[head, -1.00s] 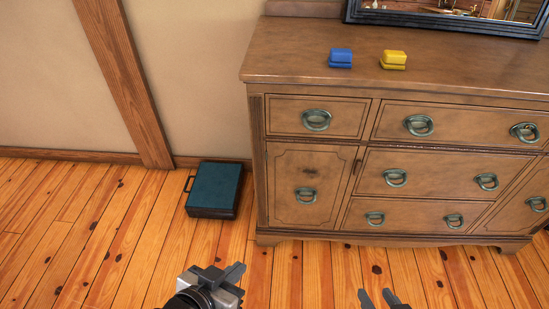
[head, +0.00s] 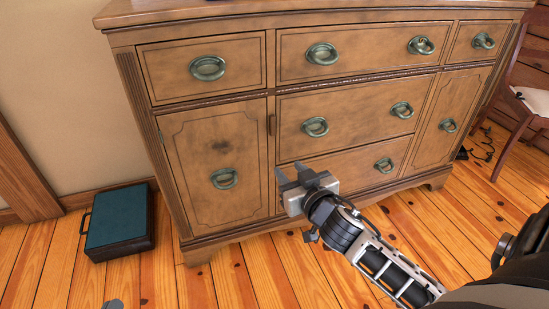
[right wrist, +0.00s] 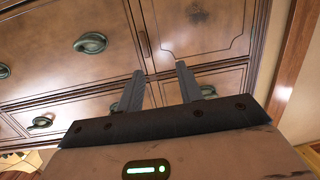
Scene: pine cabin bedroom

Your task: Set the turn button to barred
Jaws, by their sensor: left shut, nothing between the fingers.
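The turn button (head: 271,125) is a small dark piece at the right edge of the left cabinet door (head: 197,155). It looks roughly upright, along the seam. In the right wrist view, which looks upside down, the turn button (right wrist: 143,43) shows just beyond the fingertips. My right gripper (head: 288,169) is in front of the dresser, below the turn button and slightly right of it in the head view. Its fingers (right wrist: 158,72) are apart with nothing between them. Only a small grey tip of my left gripper (head: 113,304) shows at the bottom edge, and it is shut.
The wooden dresser (head: 350,112) has several drawers with ring pulls; the door's ring pull (head: 224,178) hangs below the turn button. A dark teal case (head: 118,224) stands on the floor at left. A chair (head: 522,95) stands at far right.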

